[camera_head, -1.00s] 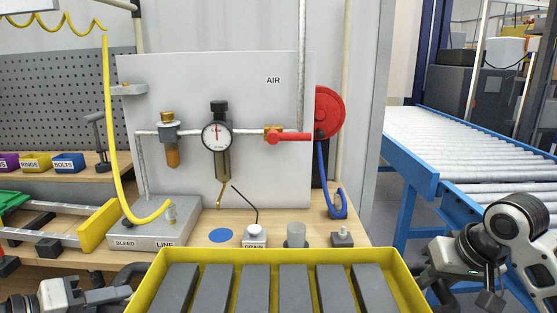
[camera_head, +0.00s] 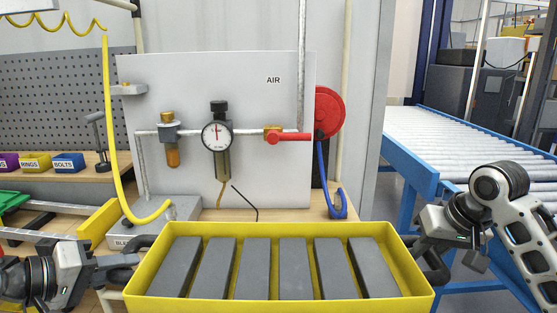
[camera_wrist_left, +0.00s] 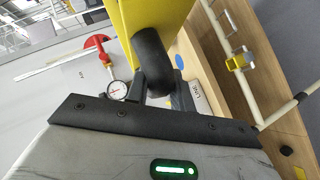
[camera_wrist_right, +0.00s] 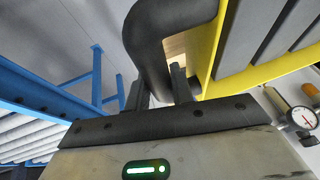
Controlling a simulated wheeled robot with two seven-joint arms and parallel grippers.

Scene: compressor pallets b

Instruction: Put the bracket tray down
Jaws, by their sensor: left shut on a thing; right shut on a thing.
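The yellow bracket tray (camera_head: 280,307) is at the bottom middle of the head view, holding several dark grey bars in a row. It looks about level, held in front of the air panel. My left gripper (camera_head: 122,266) is shut on the tray's left dark handle, which also shows in the left wrist view (camera_wrist_left: 153,58). My right gripper (camera_head: 431,262) is shut on the right handle, seen in the right wrist view (camera_wrist_right: 148,40). The tray hides most of the bench top behind it, and its underside is out of sight.
The wooden bench carries the grey bleed block (camera_head: 180,213) and yellow hose (camera_head: 108,130) behind the tray's left. The air panel (camera_head: 260,100) has a gauge (camera_head: 216,136), a red valve handle (camera_head: 292,137) and a blue hose (camera_head: 328,180). A roller conveyor (camera_head: 460,150) stands right.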

